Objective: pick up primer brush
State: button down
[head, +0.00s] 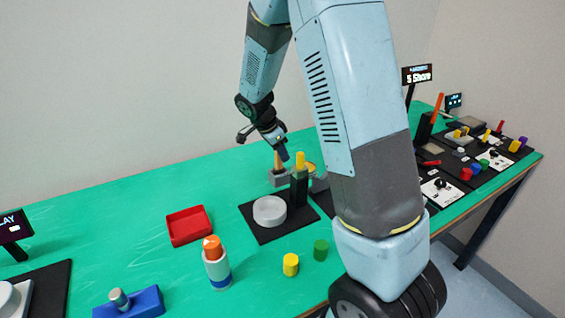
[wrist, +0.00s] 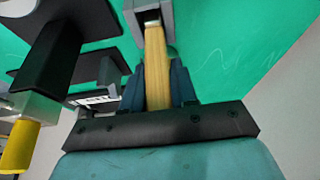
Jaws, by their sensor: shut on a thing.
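The primer brush shows as a tan wooden handle in the wrist view (wrist: 157,70) and as a small tan upright piece in the head view (head: 277,160). My gripper (wrist: 157,88) is shut on this handle, with a dark blue finger on each side. In the head view my gripper (head: 281,156) is behind the black post. The brush's far end reaches into a grey holder (wrist: 168,14), which also shows in the head view (head: 279,180). The bristles are hidden, and I cannot tell whether the brush is clear of the holder.
A black post with a yellow top (head: 299,180) stands close to my gripper, beside a white round disc (head: 269,210) on a black base. A red tray (head: 188,225), a glue-like tube (head: 217,268) and two small cylinders (head: 291,265) stand nearer. Green table is free at back left.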

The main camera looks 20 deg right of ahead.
jog(key=shift+r, duration=0.3)
notch_tip(320, 180, up, 2)
jog(key=shift+r, duration=0.1)
jog(key=s+a+r, duration=0.7)
jog(key=s+r, duration=0.3)
jog(key=s, duration=0.1)
jog(key=shift+s+a, duration=0.35)
jog(key=shift+a, duration=0.05)
jog(key=shift+r, duration=0.1)
jog(key=shift+s, duration=0.15)
dwell(1.0)
